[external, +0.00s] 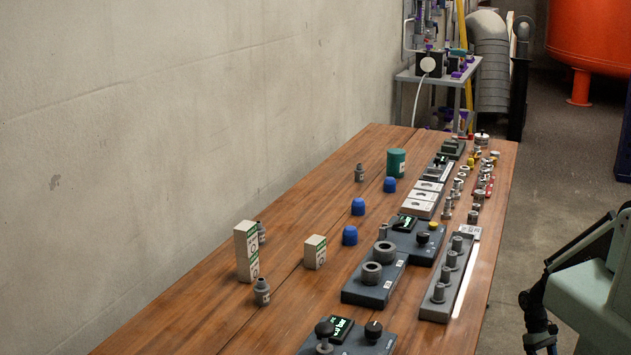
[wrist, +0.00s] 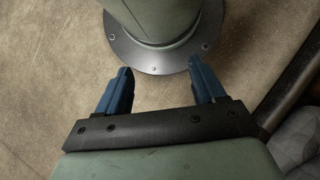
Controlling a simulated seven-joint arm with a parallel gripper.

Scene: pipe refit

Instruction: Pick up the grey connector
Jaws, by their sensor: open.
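My gripper (wrist: 160,68) is open and empty in the wrist view, its two blue fingers apart. It points down at my own round base flange and the floor, away from the table. I cannot tell which is meant. No fitting shows in the wrist view.
A tall white-green box (external: 246,253) and a smaller box (external: 315,252) stand near the fittings. Blue caps (external: 350,236) and a green cylinder (external: 396,162) stand mid-table. Dark fixtures (external: 371,291) and a grey peg rack (external: 437,304) line the right side. A wall borders the left.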

